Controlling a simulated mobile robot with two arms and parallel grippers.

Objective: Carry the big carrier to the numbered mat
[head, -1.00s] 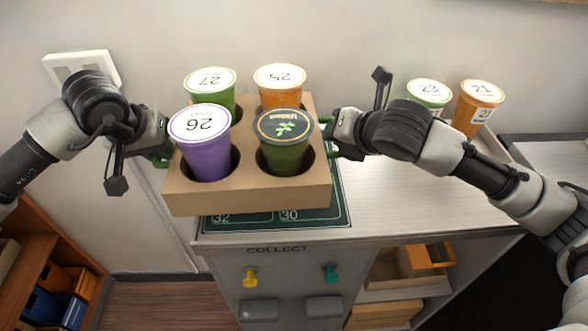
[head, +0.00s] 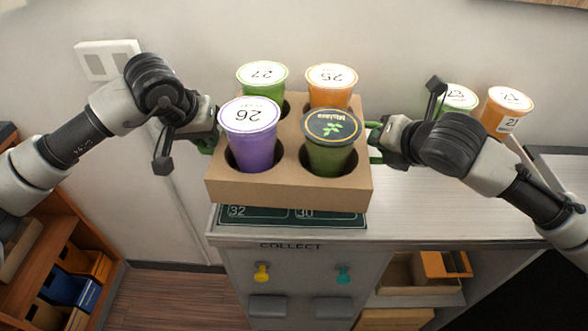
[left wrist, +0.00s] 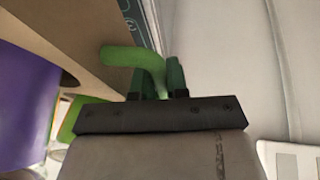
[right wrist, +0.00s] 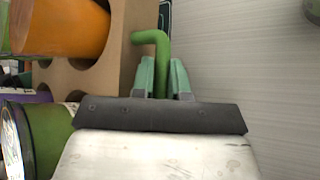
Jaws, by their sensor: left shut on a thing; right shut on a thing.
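The big carrier (head: 285,190) is a brown cardboard box with cups in its holes. They are a purple cup 26 (head: 252,145), a green cup 27 (head: 264,82), an orange cup 25 (head: 330,86) and a dark green cup (head: 329,150). The carrier hangs above the dark green numbered mat (head: 270,215), covering most of it; 32 and 30 show at its front. My left gripper (head: 208,140) is shut on the carrier's left green handle (left wrist: 135,57). My right gripper (head: 376,142) is shut on its right green handle (right wrist: 152,38).
The mat lies on a counter (head: 430,210) marked COLLECT. A green cup (head: 459,98) and an orange cup (head: 505,108) stand at the back right. The counter right of the carrier is mostly clear. A wooden shelf (head: 60,240) stands at lower left.

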